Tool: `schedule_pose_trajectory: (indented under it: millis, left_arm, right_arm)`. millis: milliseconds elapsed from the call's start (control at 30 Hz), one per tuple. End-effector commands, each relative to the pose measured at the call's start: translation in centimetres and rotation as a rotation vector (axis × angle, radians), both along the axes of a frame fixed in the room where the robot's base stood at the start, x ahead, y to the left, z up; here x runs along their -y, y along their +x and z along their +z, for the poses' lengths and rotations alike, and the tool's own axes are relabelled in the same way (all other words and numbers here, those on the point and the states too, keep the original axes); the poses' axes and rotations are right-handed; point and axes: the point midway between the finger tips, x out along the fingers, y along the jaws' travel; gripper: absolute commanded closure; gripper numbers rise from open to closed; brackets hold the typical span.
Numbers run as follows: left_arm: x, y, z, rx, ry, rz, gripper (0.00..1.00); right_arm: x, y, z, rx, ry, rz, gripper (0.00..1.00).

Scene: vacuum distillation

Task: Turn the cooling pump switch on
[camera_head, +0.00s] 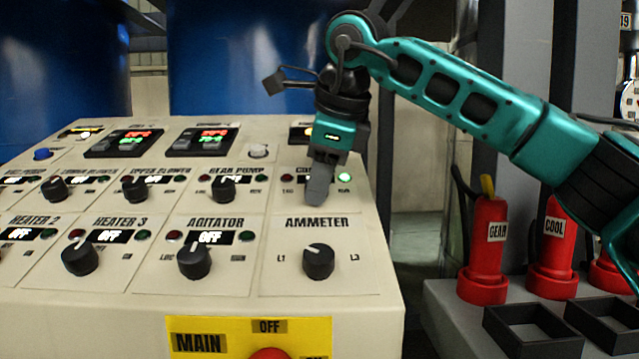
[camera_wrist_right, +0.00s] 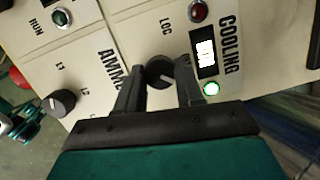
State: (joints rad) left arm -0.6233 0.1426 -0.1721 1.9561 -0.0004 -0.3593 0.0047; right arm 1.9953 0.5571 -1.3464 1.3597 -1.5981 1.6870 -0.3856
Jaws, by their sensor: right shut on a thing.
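The cooling pump switch is a black round knob (camera_wrist_right: 160,72) on the sloped cream panel, under the "COOLING" label, seen in the right wrist view. My right gripper (camera_wrist_right: 160,88) is shut on this knob, with one dark finger on each side. In the head view my right gripper (camera_head: 319,186) points down at the panel and hides the knob. The green lamp (camera_head: 345,177) of this switch glows brightly; it also glows in the right wrist view (camera_wrist_right: 211,88). Its red lamp (camera_head: 287,178) looks dark. The small white display (camera_wrist_right: 206,53) is too blurred to read.
The ammeter knob (camera_head: 318,261) sits just below my right gripper. The gear pump knob (camera_head: 223,190) is to its left. A yellow main switch plate (camera_head: 248,337) is at the front. Red "GEAR" (camera_head: 484,250) and "COOL" (camera_head: 553,248) units stand right of the panel.

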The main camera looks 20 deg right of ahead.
Motion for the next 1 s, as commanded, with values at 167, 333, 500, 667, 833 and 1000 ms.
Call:
schedule_pose_trajectory:
  millis: [167,333,500,667,833,1000]
  left_arm:
    - [0.43,0.58,0.19,0.015,-0.007,-0.006,1.00]
    - [0.46,0.68,0.09,0.012,-0.009,-0.007,1.00]
    - [0.47,0.64,-0.13,0.009,-0.009,-0.008,1.00]
    - [0.50,0.64,-0.16,0.010,-0.010,-0.008,1.00]
    - [0.53,0.65,-0.12,0.010,-0.011,-0.009,1.00]
    - [0.55,0.64,-0.11,0.011,-0.011,-0.009,1.00]
  right_arm:
    - [-0.11,-0.05,-0.20,0.015,0.048,-0.126,0.94]
    - [-0.13,-0.08,-0.18,0.024,0.082,-0.220,0.94]
    - [-0.13,-0.07,-0.15,0.031,0.106,-0.280,0.94]
    - [-0.14,-0.09,-0.13,0.033,0.116,-0.308,0.94]
    - [-0.13,-0.09,-0.10,0.034,0.121,-0.320,0.94]
    - [-0.13,-0.09,-0.10,0.033,0.120,-0.320,0.94]
